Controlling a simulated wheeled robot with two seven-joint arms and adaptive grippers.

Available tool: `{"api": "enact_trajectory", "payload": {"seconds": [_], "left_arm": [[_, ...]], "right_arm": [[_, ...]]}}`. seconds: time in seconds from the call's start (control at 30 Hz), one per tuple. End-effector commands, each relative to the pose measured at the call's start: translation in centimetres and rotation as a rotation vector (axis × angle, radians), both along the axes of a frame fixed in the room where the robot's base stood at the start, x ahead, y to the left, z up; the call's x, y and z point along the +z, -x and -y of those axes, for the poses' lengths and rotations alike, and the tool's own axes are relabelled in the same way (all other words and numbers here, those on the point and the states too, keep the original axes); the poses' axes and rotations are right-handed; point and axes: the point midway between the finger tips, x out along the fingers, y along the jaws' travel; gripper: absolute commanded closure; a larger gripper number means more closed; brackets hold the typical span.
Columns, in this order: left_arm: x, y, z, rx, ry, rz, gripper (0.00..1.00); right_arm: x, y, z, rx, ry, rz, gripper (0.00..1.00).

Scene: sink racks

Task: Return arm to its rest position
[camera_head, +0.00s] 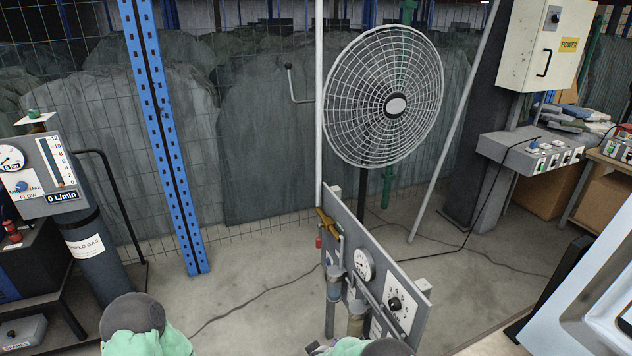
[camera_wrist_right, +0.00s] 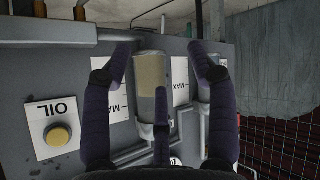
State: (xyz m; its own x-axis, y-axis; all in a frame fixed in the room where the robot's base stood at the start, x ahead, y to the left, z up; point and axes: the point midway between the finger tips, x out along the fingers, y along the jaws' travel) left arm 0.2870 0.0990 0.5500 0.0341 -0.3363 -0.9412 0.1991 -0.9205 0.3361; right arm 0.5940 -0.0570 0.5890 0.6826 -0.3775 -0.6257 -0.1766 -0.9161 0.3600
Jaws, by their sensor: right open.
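In the head view my left arm (camera_head: 146,325) shows at the bottom left, with a dark round joint and a green sleeve. Its gripper is outside the picture. My right arm (camera_head: 372,347) shows at the bottom centre, close to a grey panel (camera_head: 420,287). In the right wrist view my right gripper (camera_wrist_right: 160,60) has its dark fingers spread. A clear-walled cylinder with tan contents (camera_wrist_right: 151,82) appears between the fingers. I cannot tell whether any finger touches it. The fingers are not closed on anything.
The panel carries a gauge (camera_head: 363,265), a dial (camera_head: 396,304) and a yellow lever (camera_head: 327,220). An OIL label (camera_wrist_right: 57,125) shows beside the fingers. A fan (camera_head: 385,95) stands behind. A gas cylinder (camera_head: 88,250) stands left. Floor between cylinder and panel is mostly clear.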

Motion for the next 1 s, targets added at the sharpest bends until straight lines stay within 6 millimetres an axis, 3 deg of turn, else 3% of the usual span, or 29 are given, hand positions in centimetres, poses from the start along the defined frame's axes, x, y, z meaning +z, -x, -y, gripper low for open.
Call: {"api": "enact_trajectory", "payload": {"seconds": [0.1, 0.2, 0.33, 0.5, 0.6, 0.77, 1.0], "left_arm": [[0.9, 0.0, 0.0, 0.000, 0.000, 0.000, 0.60], [1.4, 0.0, 0.0, 0.000, 0.000, 0.000, 0.60], [2.1, 0.0, 0.0, 0.000, 0.000, 0.000, 0.60], [3.1, 0.0, 0.0, 0.000, 0.000, 0.000, 0.60], [3.6, 0.0, 0.0, 0.000, 0.000, 0.000, 0.60], [4.5, 0.0, 0.0, 0.000, 0.000, 0.000, 0.60], [5.6, 0.0, 0.0, 0.000, 0.000, 0.000, 0.60]], "right_arm": [[-3.7, 5.4, 2.4, -0.010, -0.019, -0.295, 0.41], [-5.8, 10.5, 3.4, 0.001, -0.081, -0.525, 0.41], [-6.8, 16.9, 3.2, 0.030, -0.212, -0.766, 0.41], [-5.8, 23.5, 1.7, 0.071, -0.441, -0.953, 0.41], [-4.4, 26.2, 0.6, 0.085, -0.581, -0.994, 0.41], [-1.8, 28.6, -0.3, 0.081, -0.768, -0.965, 0.41], [1.1, 30.0, 1.6, 0.016, -0.866, -0.817, 0.41]]}}
